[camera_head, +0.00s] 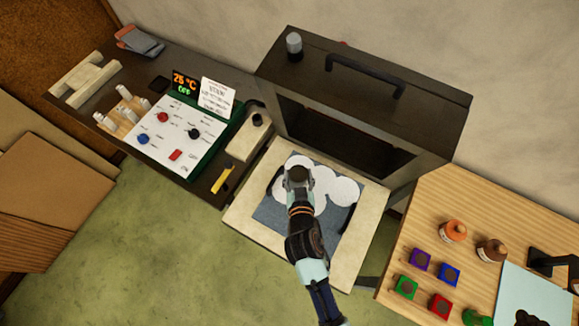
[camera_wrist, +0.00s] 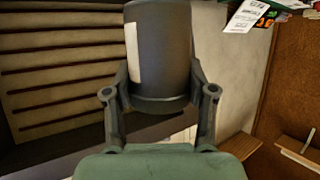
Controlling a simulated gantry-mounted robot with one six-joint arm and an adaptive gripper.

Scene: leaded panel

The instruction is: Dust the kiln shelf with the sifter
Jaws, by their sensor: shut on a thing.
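My gripper (camera_wrist: 160,98) is shut on the sifter (camera_wrist: 160,45), a dark grey cylinder with a pale label on its side. In the head view the sifter (camera_head: 297,174) is over the kiln shelf (camera_head: 268,217), a blue-grey square in the pale kiln base (camera_head: 363,245). White round patches of powder (camera_head: 343,190) overlap across the upper and middle part of the shelf. Bare blue-grey shows at the lower left and along the lower edge. My arm hides part of the shelf's lower right. I cannot tell the gap between sifter and shelf.
The dark kiln lid (camera_head: 370,105) stands open behind the base. A control panel (camera_head: 180,135) and a yellow tool (camera_head: 222,178) are on the left bench. The right wooden table (camera_head: 450,205) holds jars and several coloured blocks (camera_head: 420,259).

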